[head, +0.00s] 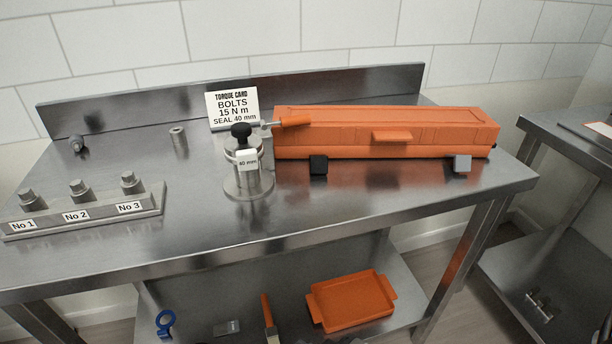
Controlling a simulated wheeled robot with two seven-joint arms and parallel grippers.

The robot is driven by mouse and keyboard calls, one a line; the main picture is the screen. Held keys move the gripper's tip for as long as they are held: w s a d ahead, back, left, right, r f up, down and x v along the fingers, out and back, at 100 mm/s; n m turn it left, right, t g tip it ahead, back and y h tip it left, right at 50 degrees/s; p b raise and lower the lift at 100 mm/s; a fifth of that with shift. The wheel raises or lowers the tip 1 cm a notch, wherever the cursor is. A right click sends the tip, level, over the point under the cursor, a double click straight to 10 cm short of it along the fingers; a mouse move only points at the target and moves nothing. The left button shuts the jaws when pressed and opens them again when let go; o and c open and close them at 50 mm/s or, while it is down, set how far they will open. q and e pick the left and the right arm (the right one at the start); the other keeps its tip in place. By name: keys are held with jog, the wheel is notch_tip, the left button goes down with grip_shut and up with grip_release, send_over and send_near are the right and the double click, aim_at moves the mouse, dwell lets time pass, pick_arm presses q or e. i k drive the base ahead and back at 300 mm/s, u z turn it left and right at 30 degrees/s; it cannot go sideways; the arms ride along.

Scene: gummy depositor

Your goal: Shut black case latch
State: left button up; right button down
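A long orange case (350,146) lies at the back right of the steel table, with its lid down. A black latch (318,165) sits low on its front, towards the left end. A grey latch (462,164) sits low on its front, towards the right end. Both stick out below the case's front edge; how they join the case is too small to tell. An orange handle (393,136) is on the front between them. Neither of my grippers is in view.
A steel stand with a black knob (241,130) and a "40 mm" tag is close left of the case. A torque card (233,104) stands behind it. A numbered bolt rack (85,214) is at left. The table in front of the case is clear. An orange tray (352,301) is below.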

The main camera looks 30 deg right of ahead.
aim_at(319, 163)
jog(key=u, duration=0.3)
jog(key=k, duration=0.3)
jog(key=z, duration=1.15)
